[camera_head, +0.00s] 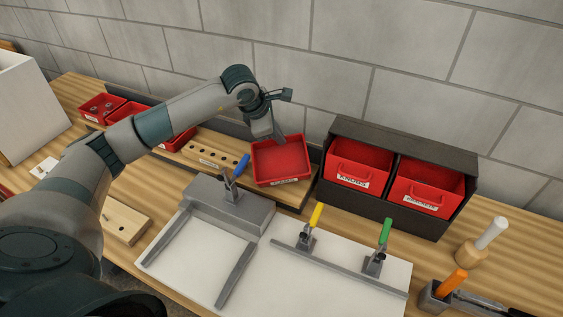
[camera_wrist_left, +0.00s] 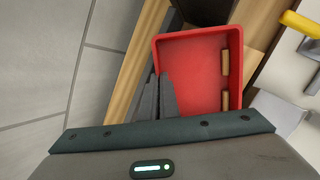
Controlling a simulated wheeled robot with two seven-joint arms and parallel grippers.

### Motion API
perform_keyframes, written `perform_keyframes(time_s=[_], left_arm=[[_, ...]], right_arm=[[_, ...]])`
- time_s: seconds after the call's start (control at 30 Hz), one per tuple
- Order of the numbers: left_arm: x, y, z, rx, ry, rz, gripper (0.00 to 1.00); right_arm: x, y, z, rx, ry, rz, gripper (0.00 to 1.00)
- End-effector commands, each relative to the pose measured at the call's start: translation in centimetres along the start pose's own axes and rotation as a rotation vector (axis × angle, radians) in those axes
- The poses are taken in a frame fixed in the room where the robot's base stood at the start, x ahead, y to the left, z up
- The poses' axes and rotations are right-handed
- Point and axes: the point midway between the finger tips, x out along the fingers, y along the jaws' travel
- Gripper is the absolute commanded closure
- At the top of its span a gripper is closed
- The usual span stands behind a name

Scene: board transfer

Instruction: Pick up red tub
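The red tub (camera_head: 281,160) is an empty open tray with a label on its front, at the back middle of the bench in the head view. It also shows in the wrist view (camera_wrist_left: 200,75), with two slots in its right wall. My left gripper (camera_head: 277,132) comes down at the tub's back rim. In the wrist view its two fingers (camera_wrist_left: 158,95) are close together, one on each side of the tub's wall, and seem shut on it. The exact contact is hard to see. My right gripper is not in view.
A dark rack (camera_head: 345,126) with two red bins stands right of the tub. A wooden block with holes (camera_head: 210,154) lies left of it. Clamps with blue, yellow and green handles (camera_head: 385,232) rise in front. A block wall is behind.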

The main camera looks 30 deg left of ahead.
Motion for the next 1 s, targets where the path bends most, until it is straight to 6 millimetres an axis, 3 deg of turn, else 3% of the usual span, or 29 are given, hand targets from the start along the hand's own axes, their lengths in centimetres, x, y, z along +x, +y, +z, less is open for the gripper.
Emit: perform_keyframes(time_s=[0.63, 1.0], left_arm=[[-0.3, 0.2, 0.2, 0.000, -0.002, 0.002, 1.00], [-4.0, 1.5, 1.8, 0.001, -0.004, 0.004, 1.00]], right_arm=[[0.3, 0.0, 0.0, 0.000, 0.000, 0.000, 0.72], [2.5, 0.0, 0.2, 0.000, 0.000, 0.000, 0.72]])
